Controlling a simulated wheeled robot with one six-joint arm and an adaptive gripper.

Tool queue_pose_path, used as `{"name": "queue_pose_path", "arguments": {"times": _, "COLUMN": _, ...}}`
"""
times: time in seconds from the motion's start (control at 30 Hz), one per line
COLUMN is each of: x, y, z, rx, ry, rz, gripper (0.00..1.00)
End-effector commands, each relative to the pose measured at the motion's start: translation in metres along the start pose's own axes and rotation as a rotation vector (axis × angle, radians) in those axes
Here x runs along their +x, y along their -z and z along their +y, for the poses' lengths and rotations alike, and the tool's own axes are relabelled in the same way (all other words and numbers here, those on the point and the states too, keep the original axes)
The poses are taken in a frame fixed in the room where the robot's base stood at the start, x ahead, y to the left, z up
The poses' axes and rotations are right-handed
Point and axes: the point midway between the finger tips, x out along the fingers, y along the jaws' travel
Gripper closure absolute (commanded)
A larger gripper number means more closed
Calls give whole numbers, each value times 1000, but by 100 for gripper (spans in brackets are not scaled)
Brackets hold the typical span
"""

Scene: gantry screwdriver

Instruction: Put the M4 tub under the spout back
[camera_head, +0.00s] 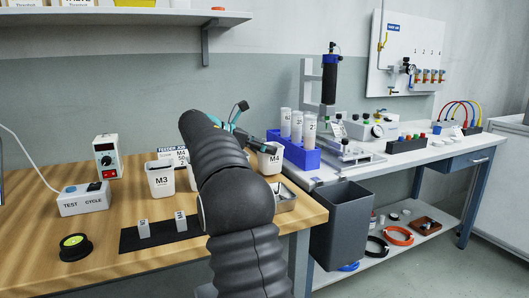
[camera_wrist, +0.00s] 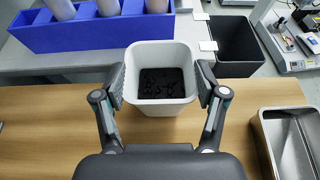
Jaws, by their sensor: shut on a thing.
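The white M4 tub (camera_head: 270,160) is near the back right of the wooden bench, beyond my arm. In the wrist view the tub (camera_wrist: 162,84) is upright, with small dark screws on its bottom. My gripper (camera_wrist: 160,88) is shut on it, with one finger against each side. In the head view my gripper (camera_head: 252,140) is partly hidden by my arm. I cannot tell whether the tub touches the bench. The feeder (camera_head: 172,151) shows only as a label behind the tubs; its spout is hidden by my arm.
The M3 tub (camera_head: 160,180) and a partly hidden tub stand left of my arm. A black mat (camera_head: 160,233) holds small blocks. A metal tray (camera_wrist: 292,140) lies at right. A blue rack (camera_wrist: 90,32) with white tubes and a grey bin (camera_head: 340,225) lie beyond the bench edge.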

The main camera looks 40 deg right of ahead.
Motion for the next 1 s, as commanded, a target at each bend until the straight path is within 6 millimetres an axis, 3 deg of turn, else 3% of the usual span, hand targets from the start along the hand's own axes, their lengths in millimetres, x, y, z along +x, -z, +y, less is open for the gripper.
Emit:
{"name": "queue_pose_path", "arguments": {"times": 0.47, "x": 4, "y": 8, "z": 0, "rx": 1, "ry": -1, "rz": -1, "gripper": 98}}
{"name": "queue_pose_path", "arguments": {"times": 0.5, "x": 4, "y": 9, "z": 0, "rx": 1, "ry": -1, "rz": 0, "gripper": 19}}
{"name": "queue_pose_path", "arguments": {"times": 0.57, "x": 4, "y": 9, "z": 0, "rx": 1, "ry": -1, "rz": 0, "gripper": 4}}
{"name": "queue_pose_path", "arguments": {"times": 1.0, "x": 1, "y": 6, "z": 0, "rx": 1, "ry": -2, "rz": 0, "gripper": 4}}
